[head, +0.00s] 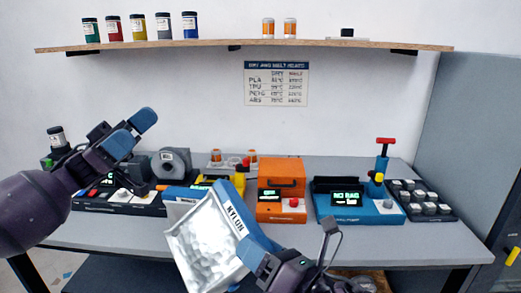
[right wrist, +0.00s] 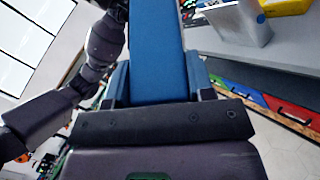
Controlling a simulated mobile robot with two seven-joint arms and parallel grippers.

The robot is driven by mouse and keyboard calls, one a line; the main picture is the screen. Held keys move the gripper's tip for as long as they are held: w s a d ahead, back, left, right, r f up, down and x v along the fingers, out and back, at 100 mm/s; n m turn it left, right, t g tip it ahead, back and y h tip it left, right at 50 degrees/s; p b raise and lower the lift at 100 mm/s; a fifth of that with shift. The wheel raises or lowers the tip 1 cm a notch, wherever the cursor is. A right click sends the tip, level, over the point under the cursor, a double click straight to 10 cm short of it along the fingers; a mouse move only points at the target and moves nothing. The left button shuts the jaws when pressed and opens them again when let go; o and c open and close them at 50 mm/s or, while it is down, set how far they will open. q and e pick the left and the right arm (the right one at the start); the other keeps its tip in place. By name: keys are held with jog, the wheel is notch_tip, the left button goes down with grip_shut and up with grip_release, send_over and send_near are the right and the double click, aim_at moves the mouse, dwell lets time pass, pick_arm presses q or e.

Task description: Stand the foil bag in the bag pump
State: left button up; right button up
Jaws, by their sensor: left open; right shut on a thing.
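The foil bag (head: 203,250), silver with a NYLON label, is held in front of the table, tilted, at the lower middle of the head view. My right gripper (head: 256,242) is shut on its right edge; its blue fingers also show in the right wrist view (right wrist: 156,50). The bag pump (head: 350,212) is a blue unit on the table, right of the bag and apart from it. Its display reads NO BAG, and a red-handled pump (head: 384,155) rises at its back right. My left gripper (head: 132,131) is open and empty, raised above the table's left part.
An orange box unit (head: 281,190) stands left of the pump, and a black tray of small jars (head: 420,199) right of it. A grey cabinet (head: 478,135) borders the right side. A shelf (head: 235,44) with jars hangs above. The table's front right strip is clear.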

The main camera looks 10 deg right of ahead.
pick_arm(q)
jog(key=s+d+m+g+y, duration=0.3)
jog(key=d+m+g+y, duration=0.1)
jog(key=d+y, duration=0.15)
jog(key=m+t+y, duration=0.3)
jog(key=t+y, duration=0.8)
jog(key=y, duration=1.2)
send_near(236, 199)
jog(key=x, duration=1.1)
jog(key=shift+w+f, duration=0.1)
